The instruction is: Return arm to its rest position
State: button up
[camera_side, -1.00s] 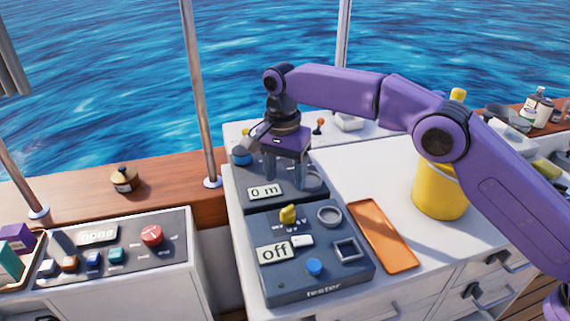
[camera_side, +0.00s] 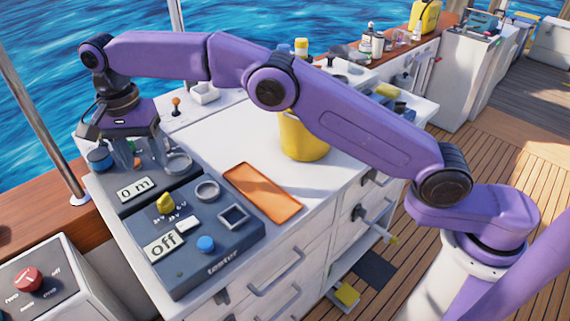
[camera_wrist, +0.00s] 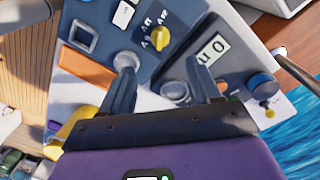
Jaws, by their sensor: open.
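My purple arm reaches across the white counter (camera_side: 330,172) in the side view. My gripper (camera_side: 145,165) points down over the rear panel with the "0 m" display (camera_side: 135,190). Its jaws are apart with nothing between them. In the wrist view, the two grey fingers (camera_wrist: 162,88) show above the panels, with a round grey ring (camera_wrist: 174,91) seen between them. I cannot tell whether the fingers touch the panel.
The tester panel (camera_side: 208,258) with a yellow knob, blue button and "off" display lies in front. An orange tray (camera_side: 262,192) and a yellow bucket (camera_side: 303,138) stand to the right. A control box with a red knob (camera_side: 28,279) is at lower left.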

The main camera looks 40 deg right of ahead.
jog(key=s+d+r+n, duration=0.3)
jog(key=s+d+n, duration=0.2)
jog(key=s, duration=0.3)
jog(key=s+d+r+n, duration=0.2)
jog(key=s+d+n, duration=0.4)
jog(key=s, duration=0.1)
jog(key=s+d+f+n, duration=0.3)
jog(key=s+d+n, duration=0.2)
jog(key=s+d, duration=0.6)
jog(key=s+d+f+n, duration=0.3)
jog(key=s+d+n, duration=0.2)
jog(key=s+d, duration=0.5)
jog(key=shift+s+d+t+y, duration=0.3)
jog(key=shift+s+d+y, duration=0.1)
jog(key=shift+s, duration=0.15)
